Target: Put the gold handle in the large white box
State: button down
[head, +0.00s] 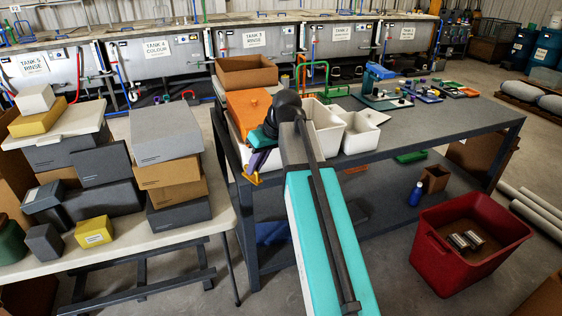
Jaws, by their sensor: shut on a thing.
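My gripper (256,168) is at the left front edge of the grey table, below my dark wrist. It is shut on a small gold piece, which looks like the gold handle (251,179). The handle hangs at the table's edge, and part of it is hidden by the gripper. A larger white box (327,133) stands on the table to the right of my wrist, partly hidden by my arm. A smaller white box (364,137) stands right beside it.
An orange box (246,107) and a brown open carton (246,72) sit behind my gripper. Left is a side table (180,238) stacked with boxes. A red bin (470,275) stands on the floor at right. The grey tabletop (455,115) has free room right of the white boxes.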

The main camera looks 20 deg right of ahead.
jog(key=a+f+m+h+b, duration=0.1)
jog(key=a+f+m, duration=0.1)
jog(key=a, duration=0.6)
jog(key=shift+w+m+t, duration=0.25)
jog(key=shift+m+t, duration=0.15)
jog(key=shift+a, duration=0.1)
jog(key=shift+a, duration=0.1)
